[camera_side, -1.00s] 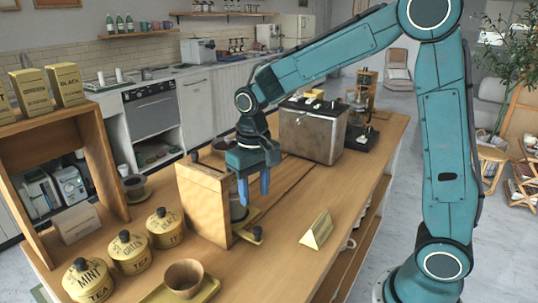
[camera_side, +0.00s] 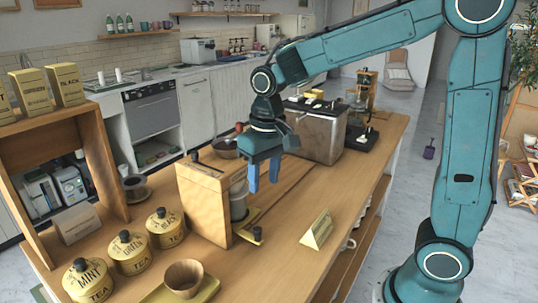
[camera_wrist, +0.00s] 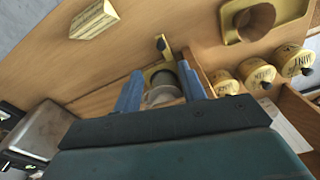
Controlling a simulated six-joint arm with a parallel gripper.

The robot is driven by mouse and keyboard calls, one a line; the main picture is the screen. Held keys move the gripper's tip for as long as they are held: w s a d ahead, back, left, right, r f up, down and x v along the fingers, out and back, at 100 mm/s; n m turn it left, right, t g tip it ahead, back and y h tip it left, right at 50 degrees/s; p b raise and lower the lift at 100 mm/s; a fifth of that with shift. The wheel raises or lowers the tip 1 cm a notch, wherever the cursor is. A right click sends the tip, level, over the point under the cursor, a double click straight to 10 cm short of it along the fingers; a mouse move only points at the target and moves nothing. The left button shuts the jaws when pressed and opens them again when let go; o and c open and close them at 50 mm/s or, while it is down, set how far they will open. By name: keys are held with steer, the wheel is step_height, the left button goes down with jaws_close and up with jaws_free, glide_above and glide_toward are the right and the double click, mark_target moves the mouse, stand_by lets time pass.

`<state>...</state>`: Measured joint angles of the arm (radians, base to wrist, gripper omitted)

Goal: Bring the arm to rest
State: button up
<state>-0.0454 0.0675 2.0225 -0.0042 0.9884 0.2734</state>
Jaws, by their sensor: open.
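My gripper (camera_side: 264,174) hangs with its blue fingers pointing down, beside the upper right edge of the wooden box stand (camera_side: 206,208) on the counter. In the wrist view, my gripper (camera_wrist: 160,92) has its two fingers spread apart with nothing held between them. A grey cylindrical container (camera_side: 238,202) stands at the box stand's right side, behind and below the fingers in the side view. In the wrist view the container (camera_wrist: 165,92) shows beyond the gap between the fingers.
Tea tins (camera_side: 130,254) and a brown cup (camera_side: 184,278) on a tray stand at front left. A metal box (camera_side: 314,134) stands behind my gripper. A wooden triangular sign (camera_side: 316,231) stands right of the box stand. The counter (camera_side: 290,262) is clear around the sign.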

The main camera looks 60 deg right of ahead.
steer(key=s+d+r+n+t, duration=0.1)
steer(key=s+r+t, duration=0.1)
steer(key=s, duration=0.6)
steer(key=s+r+n+t, duration=0.1)
steer(key=s+r+t, duration=0.1)
steer(key=s, duration=0.7)
steer(key=shift+s+d+r+n+t, duration=0.2)
steer(key=shift+d+r+n+t, duration=0.1)
steer(key=shift+d+r+t, duration=0.15)
steer(key=shift+a, duration=0.1)
